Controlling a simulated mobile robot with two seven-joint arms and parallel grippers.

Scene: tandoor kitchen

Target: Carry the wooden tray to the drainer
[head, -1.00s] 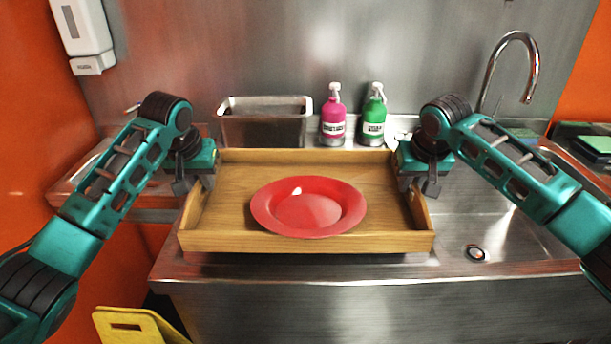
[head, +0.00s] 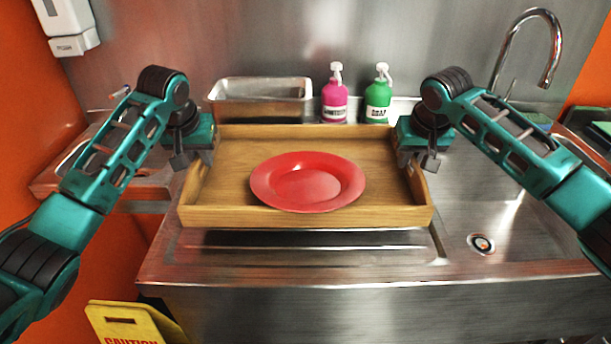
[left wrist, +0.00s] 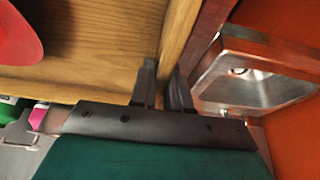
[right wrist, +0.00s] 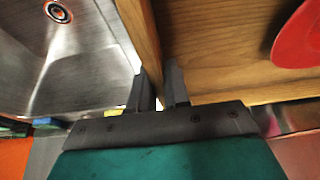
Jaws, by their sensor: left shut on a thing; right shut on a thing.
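The wooden tray (head: 230,165) is held level between my two grippers, with a red plate (head: 308,182) lying in its middle. My left gripper (head: 207,158) is shut on the tray's left side wall; the left wrist view shows its fingers (left wrist: 163,88) astride that wall. My right gripper (head: 405,160) is shut on the right side wall, and its fingers (right wrist: 160,88) straddle the wall in the right wrist view. The tray is over the ribbed metal drainer (head: 310,252), whose front part shows below the tray's front edge. The gap between tray and drainer cannot be judged exactly.
A sink basin with a drain (head: 481,244) and a curved tap (head: 552,50) lie to the right. A metal container (head: 262,103), a pink bottle (head: 335,95) and a green bottle (head: 378,95) stand behind the tray. A yellow caution sign (head: 135,325) is at the lower left.

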